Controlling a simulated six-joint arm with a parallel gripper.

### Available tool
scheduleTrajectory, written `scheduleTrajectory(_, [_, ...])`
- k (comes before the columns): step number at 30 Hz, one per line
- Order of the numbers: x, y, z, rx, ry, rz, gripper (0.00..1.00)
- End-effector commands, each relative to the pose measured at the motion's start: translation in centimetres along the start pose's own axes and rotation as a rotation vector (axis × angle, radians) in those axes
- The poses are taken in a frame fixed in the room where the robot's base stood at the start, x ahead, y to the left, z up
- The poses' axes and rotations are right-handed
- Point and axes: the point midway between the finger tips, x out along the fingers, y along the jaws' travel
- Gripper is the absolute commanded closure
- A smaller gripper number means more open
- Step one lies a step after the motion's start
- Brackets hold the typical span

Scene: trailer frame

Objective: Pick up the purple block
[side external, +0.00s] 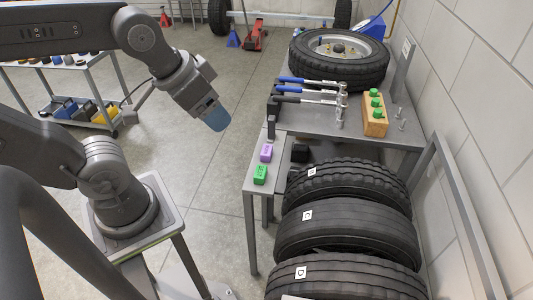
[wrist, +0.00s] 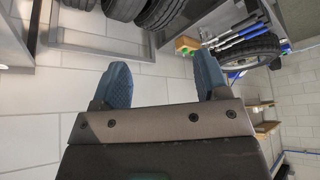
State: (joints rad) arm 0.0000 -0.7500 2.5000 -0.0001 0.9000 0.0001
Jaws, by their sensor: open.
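The purple block (side external: 266,152) stands on the narrow grey shelf at the near left of the bench in the side view. A green block (side external: 260,174) stands just in front of it on the same shelf. My gripper (side external: 215,118) is up in the air to the left of the bench, above and apart from the purple block. In the wrist view my gripper (wrist: 162,76) has its two blue fingers spread wide with nothing between them. I cannot make out the purple block in the wrist view.
Behind the shelf, the bench (side external: 403,137) holds blue- and black-handled tools (side external: 310,88), a wooden block with green pegs (side external: 374,122) and a large wheel (side external: 338,58). Several tyres (side external: 345,236) stand right of the shelf. Floor left of the shelf is open.

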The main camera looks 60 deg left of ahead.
Motion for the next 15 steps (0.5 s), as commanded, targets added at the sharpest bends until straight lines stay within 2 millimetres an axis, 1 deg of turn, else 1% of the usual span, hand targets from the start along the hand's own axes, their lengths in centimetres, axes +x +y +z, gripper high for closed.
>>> scheduleTrajectory(2, [0.2, 0.1, -0.2, -0.001, -0.001, 0.008, 0.32])
scheduleTrajectory(5, [0.9, 0.7, -1.5, -0.012, -0.003, 0.048, 0.32])
scheduleTrajectory(8, [2.6, 1.5, -3.9, -0.043, 0.003, 0.117, 0.32])
scheduleTrajectory(11, [5.1, 1.9, -7.0, -0.103, 0.021, 0.182, 0.32])
scheduleTrajectory(12, [6.3, 1.8, -8.3, -0.133, 0.032, 0.2, 0.32])
scheduleTrajectory(14, [8.2, 1.4, -10.0, -0.181, 0.048, 0.215, 0.32])
scheduleTrajectory(15, [9.5, 0.9, -11.1, -0.217, 0.059, 0.217, 0.32])
